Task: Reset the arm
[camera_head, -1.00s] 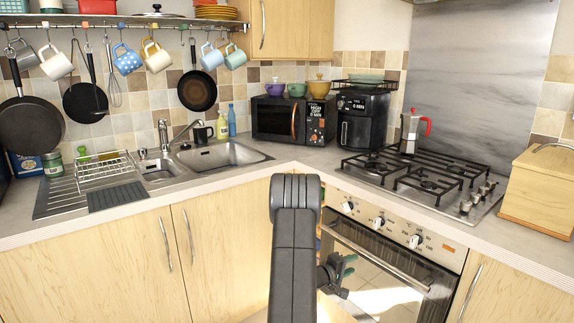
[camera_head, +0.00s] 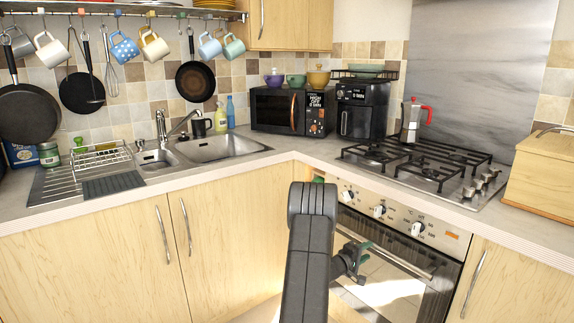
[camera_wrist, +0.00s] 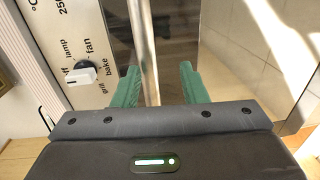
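My arm (camera_head: 308,250) rises at the front centre in the head view, folded in front of the oven. My gripper (camera_wrist: 158,82) shows two green fingers spread apart in the wrist view, with nothing held between them. The metal oven handle (camera_wrist: 146,45) passes behind the gap; I cannot tell how close it is. In the head view the gripper is small and partly hidden beside my arm, in front of the oven door (camera_head: 392,285).
Mugs, including a blue dotted mug (camera_head: 124,49), and pans hang from the rail (camera_head: 115,14). The counter (camera_head: 250,168) holds a sink (camera_head: 212,148), microwave (camera_head: 291,111), air fryer (camera_head: 362,110), moka pot (camera_head: 411,120), hob (camera_head: 420,168) and wooden box (camera_head: 543,175).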

